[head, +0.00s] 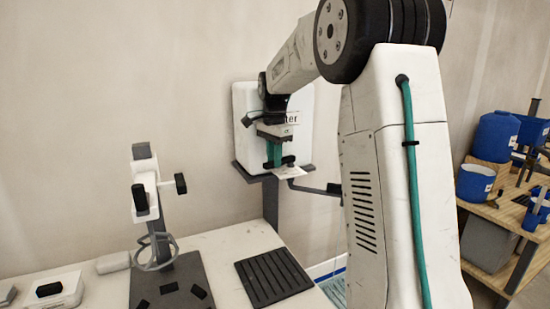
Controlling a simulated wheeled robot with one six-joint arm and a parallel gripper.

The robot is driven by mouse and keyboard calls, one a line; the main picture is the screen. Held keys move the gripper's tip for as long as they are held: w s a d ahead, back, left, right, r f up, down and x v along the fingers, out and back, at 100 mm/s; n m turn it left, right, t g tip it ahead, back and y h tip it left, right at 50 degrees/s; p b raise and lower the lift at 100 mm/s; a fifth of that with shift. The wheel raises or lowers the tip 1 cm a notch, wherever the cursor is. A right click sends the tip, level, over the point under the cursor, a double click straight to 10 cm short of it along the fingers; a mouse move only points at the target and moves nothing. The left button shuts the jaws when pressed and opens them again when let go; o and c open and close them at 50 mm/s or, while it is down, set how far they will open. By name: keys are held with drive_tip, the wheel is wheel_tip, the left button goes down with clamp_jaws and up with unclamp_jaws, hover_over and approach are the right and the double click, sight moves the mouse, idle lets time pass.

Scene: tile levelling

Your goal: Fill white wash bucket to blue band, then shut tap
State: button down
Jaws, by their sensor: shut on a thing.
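A white water tank (241,105) with partly hidden lettering hangs on the wall, left of my arm's column. My gripper (275,160) points down in front of it, shut on what looks like the tap; the tap's handle is mostly hidden by the fingers. A pale flat piece (288,172) shows just under the fingertips, and a dark spout-like bar (318,189) runs right from there. Below, a white container edge with a blue line (328,268), likely the wash bucket, is largely hidden by my arm. Its water level cannot be told.
A white bench (110,290) at lower left carries a dark stand (150,215), a black slotted mat (272,276) and small white boxes. A wooden shelf (515,215) with blue buckets (495,137) stands at right.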

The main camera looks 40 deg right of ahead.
drive_tip(key=shift+r, duration=0.1)
drive_tip(key=c, duration=1.3)
unclamp_jaws()
wheel_tip(320, 180, up, 8)
drive_tip(key=shift+f, duration=0.15)
